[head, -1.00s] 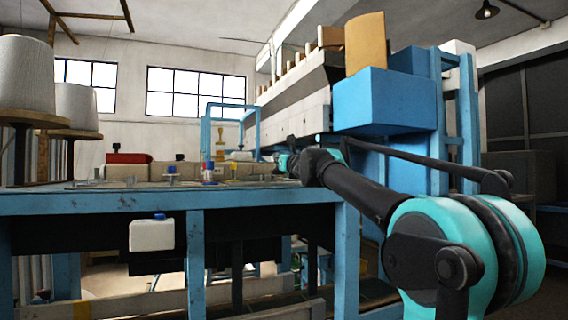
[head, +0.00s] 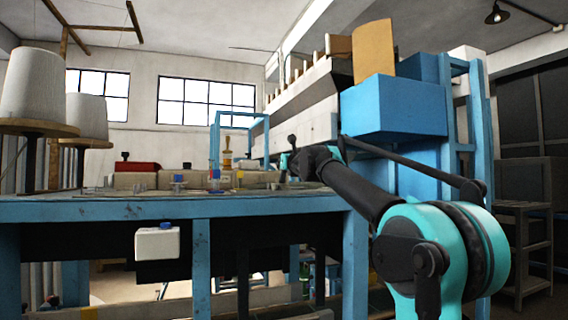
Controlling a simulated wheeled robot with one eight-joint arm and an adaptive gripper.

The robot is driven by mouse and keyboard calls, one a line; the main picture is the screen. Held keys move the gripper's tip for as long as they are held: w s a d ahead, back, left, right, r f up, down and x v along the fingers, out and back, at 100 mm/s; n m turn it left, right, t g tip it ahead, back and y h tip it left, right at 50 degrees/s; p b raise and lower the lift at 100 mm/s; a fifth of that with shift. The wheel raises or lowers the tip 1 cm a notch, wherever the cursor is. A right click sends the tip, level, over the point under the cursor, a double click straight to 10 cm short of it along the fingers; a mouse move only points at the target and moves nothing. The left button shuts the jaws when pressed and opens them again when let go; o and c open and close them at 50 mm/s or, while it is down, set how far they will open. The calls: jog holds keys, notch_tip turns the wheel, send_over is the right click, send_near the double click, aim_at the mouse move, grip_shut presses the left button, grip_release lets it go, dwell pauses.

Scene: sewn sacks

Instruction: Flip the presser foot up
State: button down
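My arm reaches from the lower right to the right end of the blue-edged work table (head: 265,204). My gripper (head: 284,166) is small and dark at the far end of the arm, just above the table top. Its fingers are too small and too much hidden by the arm to tell open from shut. The presser foot cannot be made out. Among the small parts on the table, a small clear part with a blue and red top (head: 214,180) stands left of my gripper.
A red part (head: 137,167) and beige blocks (head: 130,181) line the table's back. White thread cones (head: 34,84) stand at left. A white box (head: 157,242) hangs under the table edge. A large blue box (head: 393,108) on a blue frame rises behind my arm.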

jog(key=shift+w+a, duration=0.15)
jog(key=shift+w, duration=0.3)
dwell(1.1)
